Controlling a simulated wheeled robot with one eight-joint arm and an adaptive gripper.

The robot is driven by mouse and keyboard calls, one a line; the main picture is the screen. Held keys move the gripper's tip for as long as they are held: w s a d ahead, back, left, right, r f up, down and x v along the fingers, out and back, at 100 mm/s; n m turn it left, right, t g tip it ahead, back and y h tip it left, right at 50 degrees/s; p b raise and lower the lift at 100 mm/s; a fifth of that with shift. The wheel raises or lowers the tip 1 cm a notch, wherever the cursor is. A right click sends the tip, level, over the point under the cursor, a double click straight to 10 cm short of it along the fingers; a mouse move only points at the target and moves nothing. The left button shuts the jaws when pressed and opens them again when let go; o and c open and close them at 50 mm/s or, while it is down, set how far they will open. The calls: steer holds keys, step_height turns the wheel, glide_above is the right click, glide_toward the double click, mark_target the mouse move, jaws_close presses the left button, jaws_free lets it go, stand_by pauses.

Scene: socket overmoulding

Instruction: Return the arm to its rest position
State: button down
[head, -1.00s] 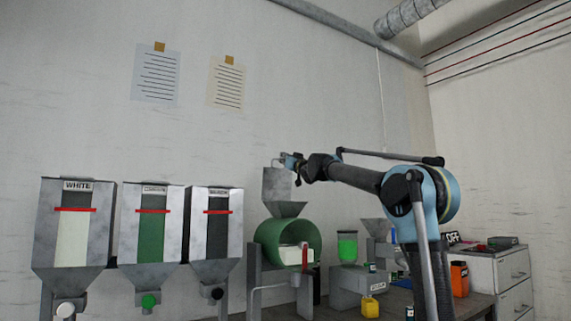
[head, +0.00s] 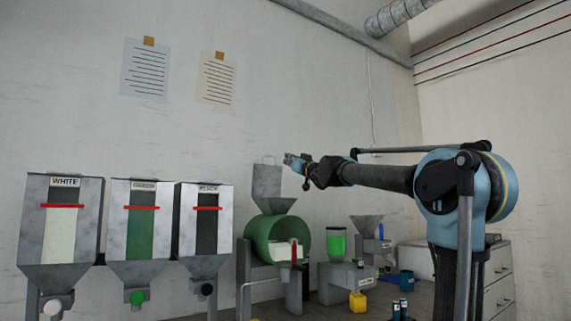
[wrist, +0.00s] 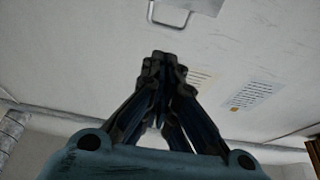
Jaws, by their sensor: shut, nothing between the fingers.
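My arm (head: 375,178) reaches out to the left from its shoulder at the right of the head view. My gripper (head: 290,160) is at its far end, in front of the wall and beside the upper part of the grey hopper (head: 267,183) above the green drum (head: 262,232). In the wrist view my gripper (wrist: 158,62) points away from the camera with its fingers together and nothing between them. A metal handle-like loop (wrist: 170,14) shows beyond the fingertips there.
Three dispensers, white (head: 60,228), green (head: 141,228) and black (head: 203,225), stand at the left. A machine with a green container (head: 337,243), a yellow cup (head: 358,302) and a blue mug (head: 406,278) are below the arm. Drawers (head: 497,275) stand at the right.

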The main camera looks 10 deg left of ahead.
steer(key=shift+s+d+f, duration=0.1)
steer(key=shift+s+d, duration=0.05)
steer(key=shift+s, duration=0.1)
steer(key=s+d+f+m+h, duration=0.2)
steer(key=d+f+m+h, duration=0.3)
steer(key=d+f+h, duration=0.85)
steer(key=s+d+f+m+g, duration=0.1)
steer(key=s+d+f, duration=0.25)
steer(key=f, duration=0.35)
steer(key=s+d+f+m+g, duration=0.1)
steer(key=s+d+f+g, duration=0.1)
steer(key=d+f, duration=0.35)
steer(key=s+d+f+g, duration=0.1)
steer(key=s+d+f, duration=0.1)
steer(key=f, duration=0.7)
steer(key=s+d+f+g, duration=0.3)
steer(key=s+f+g, duration=0.2)
steer(key=s+f, duration=1.2)
steer(key=s+d+f+g, duration=0.3)
steer(key=s+f+g, duration=0.3)
steer(key=s+f, duration=1.1)
step_height(320, 180, down, 3)
steer(key=shift+m, duration=0.3)
steer(key=shift+d+h, duration=0.1)
steer(key=shift+h, duration=0.15)
